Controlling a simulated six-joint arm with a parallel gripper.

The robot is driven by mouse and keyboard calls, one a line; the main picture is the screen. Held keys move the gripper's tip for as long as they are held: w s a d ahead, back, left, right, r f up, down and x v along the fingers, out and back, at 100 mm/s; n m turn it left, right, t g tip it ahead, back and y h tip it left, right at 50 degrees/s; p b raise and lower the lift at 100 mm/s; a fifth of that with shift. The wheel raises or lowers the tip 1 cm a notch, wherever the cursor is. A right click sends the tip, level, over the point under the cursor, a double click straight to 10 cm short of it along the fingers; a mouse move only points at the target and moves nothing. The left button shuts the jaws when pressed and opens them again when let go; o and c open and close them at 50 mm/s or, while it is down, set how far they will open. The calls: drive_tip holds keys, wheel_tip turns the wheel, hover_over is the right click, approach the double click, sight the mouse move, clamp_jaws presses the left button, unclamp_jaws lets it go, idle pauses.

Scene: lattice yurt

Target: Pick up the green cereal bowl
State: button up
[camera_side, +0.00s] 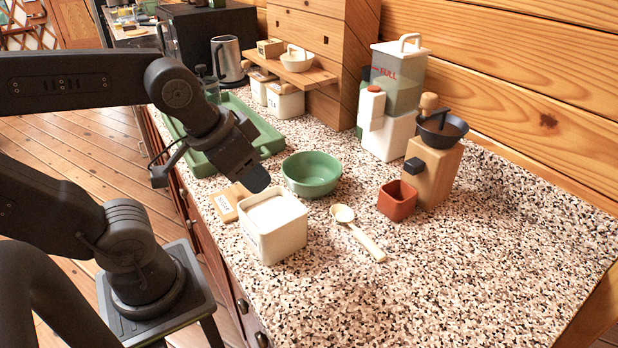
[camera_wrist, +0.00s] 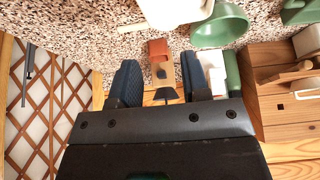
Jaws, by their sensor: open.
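The green cereal bowl (camera_side: 312,178) stands upright on the speckled counter in the side view, and its inside looks empty. It also shows at the upper right of the wrist view (camera_wrist: 222,30), cut by the top edge. My gripper (camera_side: 257,180) is to the left of the bowl and above the counter, near the white square container. In the wrist view its two dark fingers (camera_wrist: 160,62) are spread apart with nothing held between them. The bowl lies outside the fingers, to the right of them in that view.
A white square container (camera_side: 274,240) with white contents stands in front of the bowl. A wooden block (camera_side: 226,205), a spoon (camera_side: 362,236), a terracotta cup (camera_side: 397,201) and a grinder (camera_side: 433,172) are nearby. A green tray (camera_side: 262,127) lies behind. The front right counter is clear.

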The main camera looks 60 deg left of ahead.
drive_tip(key=shift+c, duration=0.2)
drive_tip(key=m+g+y, duration=0.4)
hover_over(316, 195)
drive_tip(key=s+d, duration=0.1)
drive_tip(key=d, duration=0.1)
drive_tip(key=f, duration=1.2)
drive_tip(key=shift+s+d, duration=0.15)
drive_tip(key=shift+s, duration=0.05)
drive_tip(key=shift+w+x, duration=0.15)
drive_tip(key=shift+x, duration=1.25)
drive_tip(key=shift+w+x, duration=0.15)
drive_tip(key=shift+x, duration=1.25)
drive_tip(key=shift+r, duration=0.1)
drive_tip(key=shift+c, duration=0.5)
drive_tip(key=shift+m, duration=0.3)
clamp_jaws()
